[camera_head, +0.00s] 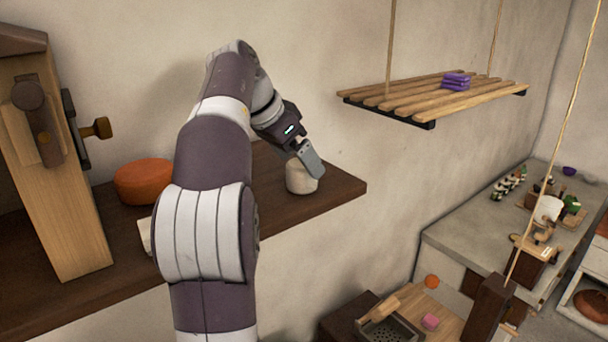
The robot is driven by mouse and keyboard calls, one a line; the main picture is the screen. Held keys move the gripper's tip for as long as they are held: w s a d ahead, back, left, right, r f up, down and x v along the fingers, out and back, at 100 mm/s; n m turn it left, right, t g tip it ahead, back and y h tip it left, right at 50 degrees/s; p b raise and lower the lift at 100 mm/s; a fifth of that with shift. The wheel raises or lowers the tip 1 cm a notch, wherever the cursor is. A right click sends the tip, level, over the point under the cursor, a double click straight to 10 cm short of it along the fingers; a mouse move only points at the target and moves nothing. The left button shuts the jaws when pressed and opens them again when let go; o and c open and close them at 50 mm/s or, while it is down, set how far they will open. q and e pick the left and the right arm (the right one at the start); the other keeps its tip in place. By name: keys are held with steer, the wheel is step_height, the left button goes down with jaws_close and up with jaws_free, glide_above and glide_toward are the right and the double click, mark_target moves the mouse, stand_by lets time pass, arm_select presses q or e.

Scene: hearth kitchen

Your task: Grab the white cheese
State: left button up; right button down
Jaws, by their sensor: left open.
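The white cheese (300,181) is a small, pale round piece standing on the dark wooden shelf (335,192) near its right end. My left gripper (312,165) is open, with its fingers pointing down at the top of the cheese. One finger overlaps the cheese's upper right side in the picture. I cannot tell whether it touches the cheese, and the other finger is mostly hidden. My right gripper is out of the picture.
An orange cheese wheel (143,181) lies on the shelf left of my arm, near a tall wooden press (62,170). A pale item (145,236) is partly hidden behind my arm. A hanging slatted rack (420,100) holds purple items (455,82) at upper right. A counter stands below.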

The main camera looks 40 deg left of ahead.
mark_target(300, 163)
arm_select(q)
steer(key=shift+w+a+f, duration=0.1)
steer(key=shift+w+f, duration=0.1)
steer(key=shift+f, duration=0.35)
steer(key=shift+w+a+f, duration=0.1)
steer(key=shift+w+f, duration=0.1)
steer(key=shift+f, duration=0.3)
steer(key=shift+d+f, duration=0.15)
steer(key=shift+d, duration=0.05)
steer(key=shift+w+d, duration=0.25)
steer(key=shift+d, duration=0.1)
steer(key=shift+w, duration=0.15)
steer(key=c, duration=1)
steer(key=shift+a+f, duration=0.1)
steer(key=shift+a, duration=0.05)
steer(key=shift+c, duration=0.9)
steer(key=shift+s, duration=0.2)
